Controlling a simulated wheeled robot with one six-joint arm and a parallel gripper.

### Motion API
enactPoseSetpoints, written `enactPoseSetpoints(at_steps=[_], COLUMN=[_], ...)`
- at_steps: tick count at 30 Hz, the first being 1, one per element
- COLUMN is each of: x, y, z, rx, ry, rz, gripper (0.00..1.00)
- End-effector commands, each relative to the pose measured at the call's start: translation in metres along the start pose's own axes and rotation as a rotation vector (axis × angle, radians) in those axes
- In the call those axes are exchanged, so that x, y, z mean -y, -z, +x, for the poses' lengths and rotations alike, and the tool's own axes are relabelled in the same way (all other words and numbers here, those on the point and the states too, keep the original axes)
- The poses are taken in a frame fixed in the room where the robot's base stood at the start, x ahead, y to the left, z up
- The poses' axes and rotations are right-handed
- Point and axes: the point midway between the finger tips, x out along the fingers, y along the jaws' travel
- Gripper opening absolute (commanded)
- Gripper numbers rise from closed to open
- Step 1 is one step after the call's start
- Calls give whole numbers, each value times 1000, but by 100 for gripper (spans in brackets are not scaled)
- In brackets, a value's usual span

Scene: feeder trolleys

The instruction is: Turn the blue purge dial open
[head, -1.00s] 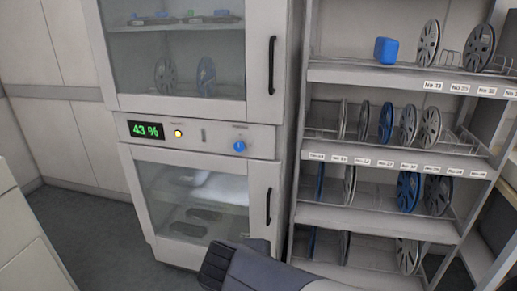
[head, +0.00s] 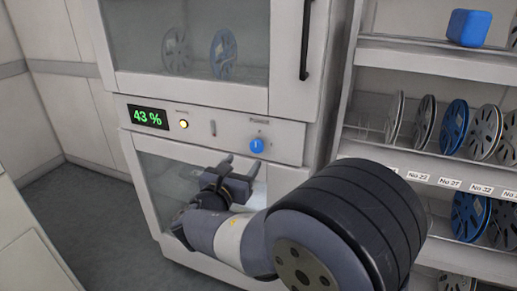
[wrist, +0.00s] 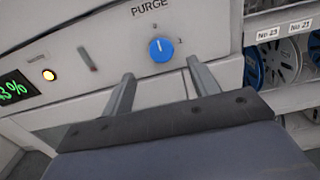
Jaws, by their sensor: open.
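The blue purge dial (head: 257,145) is a round knob on the cabinet's control panel (head: 285,135), near its right end. In the wrist view the dial (wrist: 161,49) sits under the word PURGE, with small marks above it and to its right. A pale pointer line on it points up, toward the upper mark. My gripper (head: 228,168) is open and empty, in front of the lower door, below and left of the dial. In the wrist view its two fingers (wrist: 160,82) reach up toward the panel, below the dial and apart from it.
The panel also has a green 43 % display (head: 148,117), a lit amber button (head: 184,124) and a small slot (head: 213,128). A black door handle (head: 306,40) stands out above right. A reel shelf (head: 400,150) with a blue box (head: 470,28) stands at the right.

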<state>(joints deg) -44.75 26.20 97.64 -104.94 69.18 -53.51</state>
Motion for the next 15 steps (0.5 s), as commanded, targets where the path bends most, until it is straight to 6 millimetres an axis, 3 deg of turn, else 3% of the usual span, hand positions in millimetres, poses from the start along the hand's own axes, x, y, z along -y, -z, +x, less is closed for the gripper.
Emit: enactPoseSetpoints(at_steps=[6, 15], x=[2, 1], y=[1, 0], z=[45, 78], rx=[-2, -2], ry=[6, 3], rz=[1, 2], gripper=[57, 57])
